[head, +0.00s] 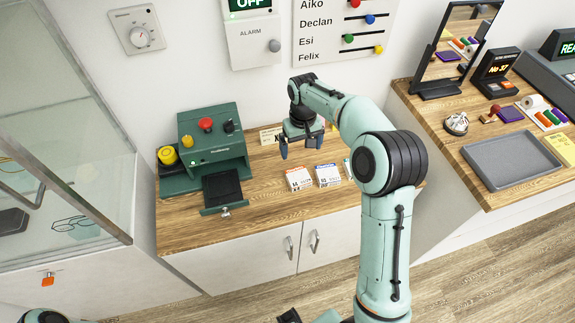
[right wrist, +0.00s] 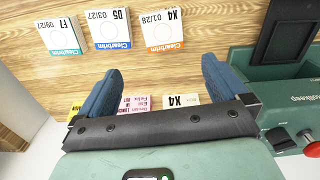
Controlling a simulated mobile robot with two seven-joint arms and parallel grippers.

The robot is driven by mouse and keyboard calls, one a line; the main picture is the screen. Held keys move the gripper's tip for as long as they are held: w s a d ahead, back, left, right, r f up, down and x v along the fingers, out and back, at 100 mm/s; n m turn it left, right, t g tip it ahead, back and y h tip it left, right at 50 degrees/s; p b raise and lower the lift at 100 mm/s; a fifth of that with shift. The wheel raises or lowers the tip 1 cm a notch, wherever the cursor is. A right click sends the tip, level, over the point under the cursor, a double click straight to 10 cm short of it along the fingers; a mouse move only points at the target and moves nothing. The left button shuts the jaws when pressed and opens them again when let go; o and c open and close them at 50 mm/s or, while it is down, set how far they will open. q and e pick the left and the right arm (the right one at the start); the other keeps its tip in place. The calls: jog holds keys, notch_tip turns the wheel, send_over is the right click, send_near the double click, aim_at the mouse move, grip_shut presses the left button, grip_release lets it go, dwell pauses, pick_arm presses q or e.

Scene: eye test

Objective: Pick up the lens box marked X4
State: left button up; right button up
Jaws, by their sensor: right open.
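The lens box marked X4 (right wrist: 163,32), white with an orange band, lies on the wooden counter. In the head view it is the leftmost box (head: 299,179) of a row. My right gripper (head: 301,146) is open and empty above the counter, behind the box row in the head view. In the right wrist view its two blue fingers (right wrist: 161,68) are spread apart, with the X4 box beyond the tips and apart from them. A cream card (right wrist: 182,100) reading X4 shows behind the gripper's edge. My left gripper is not in view.
Beside it lie a blue-banded box D5 (right wrist: 109,29) and a teal-banded box (right wrist: 57,38), partly behind my arm in the head view. A green machine (head: 213,150) with a red button stands left. A grey tray (head: 513,160) lies on the right counter. The counter's front edge is clear.

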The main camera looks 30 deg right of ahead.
send_over(297, 174)
jog(key=f, duration=0.7)
jog(key=shift+s+d+f+b, duration=0.2)
jog(key=shift+s+d+b, duration=0.05)
jog(key=shift+b, duration=0.1)
jog(key=shift+w+a+f, duration=0.1)
jog(key=shift+w+f, duration=0.05)
jog(key=shift+f, duration=1.35)
jog(key=shift+w+a+f, duration=0.1)
jog(key=shift+f, duration=1.35)
jog(key=c, duration=1)
